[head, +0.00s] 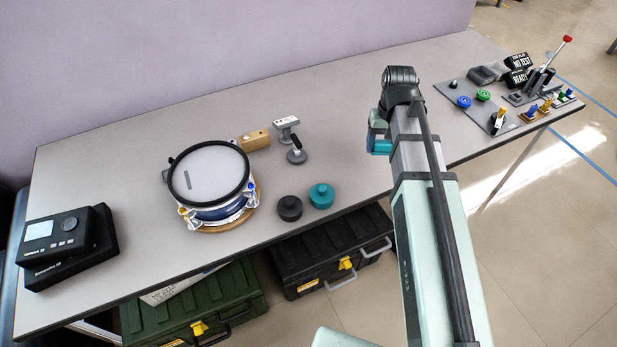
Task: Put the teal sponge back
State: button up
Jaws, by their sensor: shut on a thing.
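My gripper (378,136) is over the table right of its middle, mostly hidden behind my own arm. It is shut on a small teal-blue block, which I take to be the teal sponge (380,147); only its left part shows. A round teal piece with a knob on top (321,195) sits on the table to the left, apart from the gripper. A similar dark grey piece (289,208) is beside it. A drum with a pale mesh head and black rim (210,172) stands further left on a round wooden base.
A wooden block (256,140) and small grey fixtures (296,152) stand right of the drum. A black device (66,246) is at the far left. The right end holds a grey panel (477,118) with knobs and levers. Cases are under the table (55,170).

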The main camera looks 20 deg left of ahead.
aim_at(309, 178)
jog(key=s+a+f+n, duration=0.15)
jog(key=s+a, duration=0.25)
jog(key=a, duration=0.5)
jog(key=s+a+n, duration=0.2)
jog(key=s+a, duration=0.1)
jog(key=a, duration=0.5)
jog(key=shift+n, duration=0.85)
jog(key=shift+w+a+f, duration=0.1)
jog(key=shift+a+f, duration=0.25)
jog(key=shift+f, duration=1.35)
jog(key=shift+w+a+f, duration=0.1)
jog(key=shift+a+f, duration=0.25)
jog(key=shift+f, duration=1.4)
jog(key=shift+a+f, duration=0.35)
jog(key=shift+f, duration=1.35)
jog(key=shift+f, duration=0.1)
jog(key=o, duration=1)
notch_tip(309, 178, up, 12)
jog(key=shift+r, duration=0.15)
